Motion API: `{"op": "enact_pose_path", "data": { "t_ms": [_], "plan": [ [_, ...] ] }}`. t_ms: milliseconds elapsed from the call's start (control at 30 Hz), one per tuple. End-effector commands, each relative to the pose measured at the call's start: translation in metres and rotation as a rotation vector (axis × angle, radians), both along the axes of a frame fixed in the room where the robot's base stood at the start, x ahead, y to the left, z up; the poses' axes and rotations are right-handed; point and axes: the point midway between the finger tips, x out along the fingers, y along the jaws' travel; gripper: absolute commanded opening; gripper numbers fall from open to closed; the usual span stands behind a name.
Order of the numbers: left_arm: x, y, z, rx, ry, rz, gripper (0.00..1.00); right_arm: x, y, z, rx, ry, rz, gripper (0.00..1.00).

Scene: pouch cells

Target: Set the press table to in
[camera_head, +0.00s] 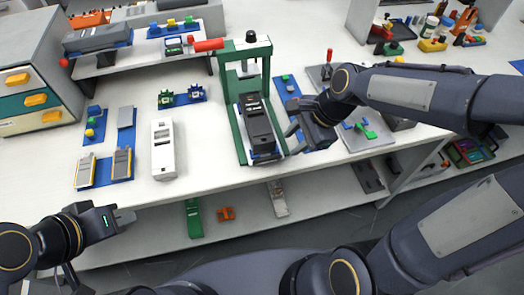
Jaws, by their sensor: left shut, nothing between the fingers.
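The green press (237,100) stands on the white worktop near the middle. Its press table carries a long black block (257,122) and reaches forward from under the green frame toward the front edge. My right gripper (294,141) is just right of the front end of the press table, low over the worktop. I cannot tell whether it touches the table or how far its fingers are apart. My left gripper (126,217) is shut and empty, in front of the worktop at the lower left, well away from the press.
A white device (163,148) and blue trays (89,175) lie left of the press. A red handle (208,45) is at the press's upper left. A drawer cabinet (35,75) stands far left. A lower shelf (240,212) holds a green item (193,218).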

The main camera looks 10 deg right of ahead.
Motion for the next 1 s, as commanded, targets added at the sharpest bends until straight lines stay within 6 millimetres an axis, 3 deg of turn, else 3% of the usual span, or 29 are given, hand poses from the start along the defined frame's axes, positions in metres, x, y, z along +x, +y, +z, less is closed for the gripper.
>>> {"op": "enact_pose_path", "data": {
  "t_ms": [600, 1000],
  "plan": [
    [0.0, 0.0, -0.007, 0.0, 0.0, 0.0, 0.0, 0.018, 0.032, -0.071, 0.017, 0.051, -0.067, 0.34],
    [0.0, 0.0, -0.008, 0.0, 0.0, 0.0, 0.0, 0.019, 0.035, -0.078, 0.016, 0.048, -0.068, 0.34]
  ]
}}
